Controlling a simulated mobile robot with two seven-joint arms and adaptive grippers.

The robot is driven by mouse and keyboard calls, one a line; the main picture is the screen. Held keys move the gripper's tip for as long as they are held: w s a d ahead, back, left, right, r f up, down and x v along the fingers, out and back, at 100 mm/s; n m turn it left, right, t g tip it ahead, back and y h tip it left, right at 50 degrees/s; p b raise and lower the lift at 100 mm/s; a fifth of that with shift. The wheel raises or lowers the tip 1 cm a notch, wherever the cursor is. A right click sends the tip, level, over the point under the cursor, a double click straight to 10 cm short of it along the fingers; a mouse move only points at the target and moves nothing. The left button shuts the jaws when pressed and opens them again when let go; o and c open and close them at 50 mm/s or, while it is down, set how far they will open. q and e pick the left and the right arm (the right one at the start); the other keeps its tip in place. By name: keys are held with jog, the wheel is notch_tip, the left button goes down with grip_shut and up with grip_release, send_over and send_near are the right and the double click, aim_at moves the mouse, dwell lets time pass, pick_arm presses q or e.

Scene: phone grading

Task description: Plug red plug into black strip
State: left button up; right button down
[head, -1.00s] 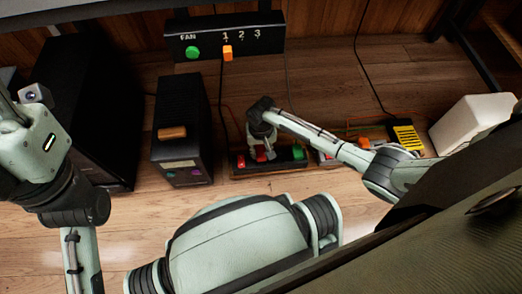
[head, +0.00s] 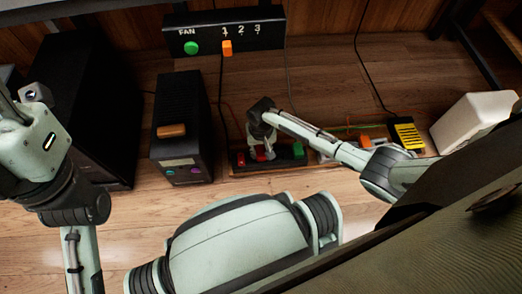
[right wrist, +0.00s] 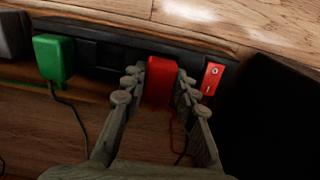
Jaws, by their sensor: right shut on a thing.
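The black strip (head: 285,163) lies low at the back, on the floor area, and it also shows in the right wrist view (right wrist: 103,66). The red plug (right wrist: 160,88) is between the fingers of my right gripper (right wrist: 160,75), which is shut on it. The plug is up against the strip's socket face; whether its prongs are fully in is hidden. In the head view my right gripper (head: 263,146) is over the strip's left half, with the red plug (head: 262,157) partly visible. My left gripper (head: 8,104) is partly cut off at the left edge.
A green plug (right wrist: 54,60) sits in the strip's other end, and a red switch (right wrist: 213,79) is beside the red plug. A black box (head: 180,125) stands left of the strip. A white container (head: 473,121) and a yellow-black block (head: 406,135) are at right.

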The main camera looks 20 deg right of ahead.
jog(key=shift+f, duration=0.55)
jog(key=c, duration=1.1)
grip_release()
notch_tip(320, 180, up, 11)
jog(key=shift+f, duration=0.15)
jog(key=shift+r, duration=0.65)
